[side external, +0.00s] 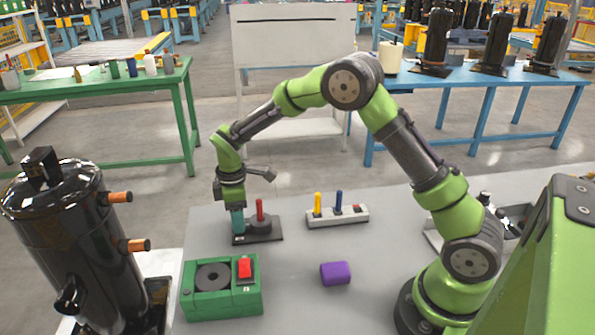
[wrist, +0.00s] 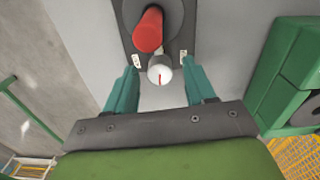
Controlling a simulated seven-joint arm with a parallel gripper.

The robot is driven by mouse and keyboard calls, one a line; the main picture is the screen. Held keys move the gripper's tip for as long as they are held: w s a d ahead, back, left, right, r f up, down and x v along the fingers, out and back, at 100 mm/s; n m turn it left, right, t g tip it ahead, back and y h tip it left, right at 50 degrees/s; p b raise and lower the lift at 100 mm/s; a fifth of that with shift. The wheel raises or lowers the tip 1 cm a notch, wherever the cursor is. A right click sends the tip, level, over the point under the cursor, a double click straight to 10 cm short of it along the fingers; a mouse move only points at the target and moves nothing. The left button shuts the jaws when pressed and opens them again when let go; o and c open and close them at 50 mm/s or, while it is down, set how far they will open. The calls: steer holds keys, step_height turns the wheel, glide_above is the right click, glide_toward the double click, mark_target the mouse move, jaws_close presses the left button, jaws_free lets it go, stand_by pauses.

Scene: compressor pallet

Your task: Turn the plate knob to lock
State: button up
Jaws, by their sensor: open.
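The plate knob (wrist: 160,70) is a small pale round knob with a red mark. In the wrist view it sits at the near end of a dark plate (wrist: 129,22), between two small white labels. A red peg (wrist: 148,31) stands on a dark disc on the same plate. In the side view the red peg (side external: 260,210) and plate (side external: 272,237) are on the grey table, and the knob is hidden. My gripper (wrist: 161,76) is open, its teal fingers on either side of the knob, with gaps visible. My gripper (side external: 237,222) also shows in the side view, just left of the peg.
A green box (side external: 222,304) with a red switch stands in front of the plate. A grey block (side external: 337,217) with yellow and blue pegs is to the right. A purple piece (side external: 335,273) lies on the table. A black compressor (side external: 75,240) stands at left.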

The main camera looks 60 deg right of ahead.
steer(key=shift+f, duration=0.1)
jaws_close()
stand_by(0.3)
steer(key=shift+m, duration=0.4)
steer(key=m, duration=0.4)
steer(key=shift+m, duration=0.3)
steer(key=m, duration=0.5)
steer(key=shift+m, duration=0.4)
